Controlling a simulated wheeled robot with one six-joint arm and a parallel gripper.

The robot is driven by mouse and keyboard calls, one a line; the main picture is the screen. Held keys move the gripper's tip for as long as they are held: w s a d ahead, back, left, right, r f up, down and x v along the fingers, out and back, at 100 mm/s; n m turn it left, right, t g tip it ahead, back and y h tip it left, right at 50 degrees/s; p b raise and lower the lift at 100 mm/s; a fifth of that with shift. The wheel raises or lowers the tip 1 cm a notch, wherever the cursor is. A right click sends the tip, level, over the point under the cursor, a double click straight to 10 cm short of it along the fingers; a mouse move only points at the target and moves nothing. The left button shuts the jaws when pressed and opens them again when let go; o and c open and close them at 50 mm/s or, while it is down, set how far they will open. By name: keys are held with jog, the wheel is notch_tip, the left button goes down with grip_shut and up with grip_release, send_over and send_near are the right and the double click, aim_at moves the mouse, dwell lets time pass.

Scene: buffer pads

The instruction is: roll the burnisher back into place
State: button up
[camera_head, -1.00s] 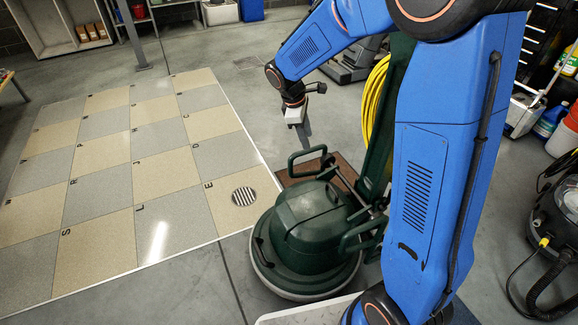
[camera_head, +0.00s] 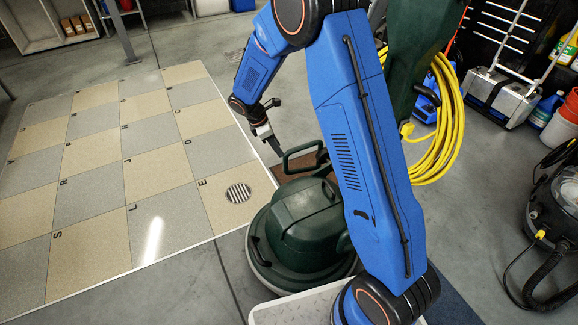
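The burnisher is a dark green floor machine with a round base (camera_head: 295,222) at the middle of the view and a tall green handle column (camera_head: 412,62) rising behind my blue arm. A coiled yellow cord (camera_head: 452,115) hangs by the column. My arm crosses in front and hides the right side of the base and the lower column. My gripper (camera_head: 276,148) points down just left of the green loop handle (camera_head: 303,157) on the base. It looks apart from the loop, though the gap is hard to judge. Its fingers are too small to tell open from shut.
A brown mat (camera_head: 287,172) shows partly behind the base. Tan and grey lettered tiles (camera_head: 150,165) with a round grate (camera_head: 238,193) fill the left. Grey floor at centre right is clear.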

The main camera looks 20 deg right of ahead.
aim_at(290, 171)
jog(key=x, duration=1.3)
jog(key=shift+f, duration=0.25)
jog(key=shift+d, duration=0.1)
grip_shut()
